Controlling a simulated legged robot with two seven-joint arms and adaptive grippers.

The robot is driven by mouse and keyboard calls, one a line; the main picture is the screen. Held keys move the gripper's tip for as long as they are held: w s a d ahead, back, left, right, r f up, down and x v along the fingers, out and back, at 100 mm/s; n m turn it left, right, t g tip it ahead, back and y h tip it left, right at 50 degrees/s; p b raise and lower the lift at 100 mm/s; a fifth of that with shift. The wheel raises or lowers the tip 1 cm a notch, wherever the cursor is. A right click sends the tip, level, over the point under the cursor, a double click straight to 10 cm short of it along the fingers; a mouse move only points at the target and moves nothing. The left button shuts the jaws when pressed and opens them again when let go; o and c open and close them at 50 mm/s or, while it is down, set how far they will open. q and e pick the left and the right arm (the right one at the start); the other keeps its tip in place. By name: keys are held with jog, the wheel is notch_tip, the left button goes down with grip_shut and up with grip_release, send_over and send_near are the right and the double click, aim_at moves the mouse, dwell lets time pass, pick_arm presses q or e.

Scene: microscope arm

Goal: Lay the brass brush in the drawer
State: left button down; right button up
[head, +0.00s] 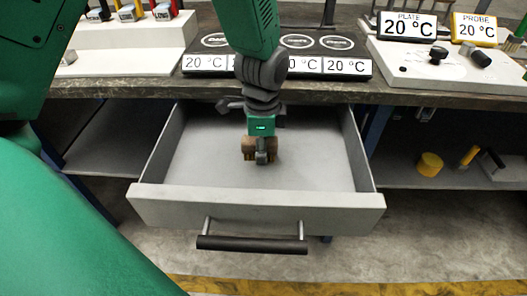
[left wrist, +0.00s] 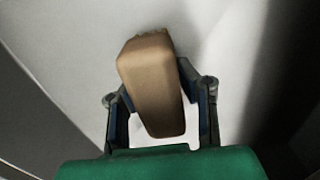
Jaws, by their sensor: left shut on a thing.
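The brass brush (head: 248,147) shows as a tan wooden block with a dark underside in the head view. My left gripper (head: 261,157) is shut on it and holds it over the open drawer (head: 205,160). In the left wrist view the brush's tan back (left wrist: 152,85) sits between the two fingers of the left gripper (left wrist: 163,105). The grey drawer floor is behind it. I cannot tell whether the brush touches the floor. The drawer is pulled out, with a dark bar handle (head: 252,244) in front. My right gripper is not in view.
The worktop (head: 130,87) overhangs the back of the drawer. On it stand a black panel with 20 °C displays (head: 345,66) and a white console (head: 430,66). A yellow cylinder (head: 429,163) stands on the right lower shelf. The drawer floor around the brush looks clear.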

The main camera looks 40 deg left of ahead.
pick_arm(q)
jog(key=shift+a, duration=0.15)
jog(key=shift+d+f, duration=0.15)
jog(key=shift+d, duration=0.05)
jog(key=c, duration=1.2)
grip_release()
jog(key=shift+d, duration=0.25)
jog(key=shift+r, duration=0.3)
notch_tip(320, 180, up, 12)
jog(key=p, duration=0.3)
jog(key=shift+w+p, duration=0.1)
jog(key=shift+p, duration=0.2)
jog(key=shift+f, duration=0.1)
